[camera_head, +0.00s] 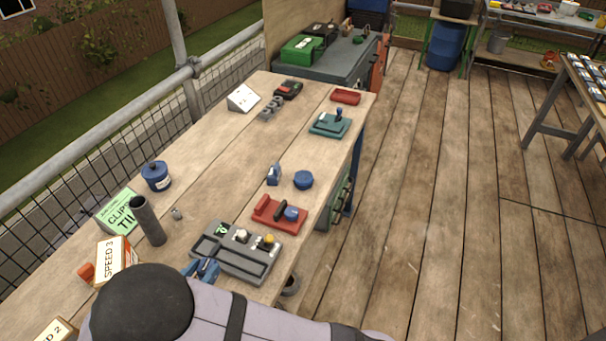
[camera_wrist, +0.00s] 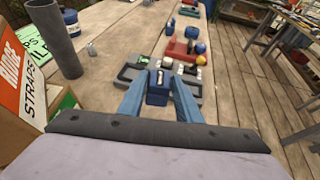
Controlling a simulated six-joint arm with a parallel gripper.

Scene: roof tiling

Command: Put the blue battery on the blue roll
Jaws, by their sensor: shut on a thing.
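My gripper (camera_head: 198,266) is shut on the blue battery (camera_wrist: 158,88), a dark blue block with a pale mark on top, held between the blue fingers. In the head view the battery (camera_head: 208,271) is at the near left edge of the grey tray. I cannot tell if it touches the tray. A round, flat blue roll (camera_head: 303,180) lies on the bare table beyond the red tray, well away from my gripper. Another rounded blue thing (camera_head: 291,213) sits at the right end of the red tray.
The grey tray (camera_head: 222,257) holds several small things. The red tray (camera_head: 265,216) lies behind it. A blue block (camera_head: 273,174) stands left of the roll. A dark tube (camera_head: 148,220), a blue tin (camera_head: 156,176) and boxes (camera_head: 115,262) stand left. The table beyond the roll has clear wood.

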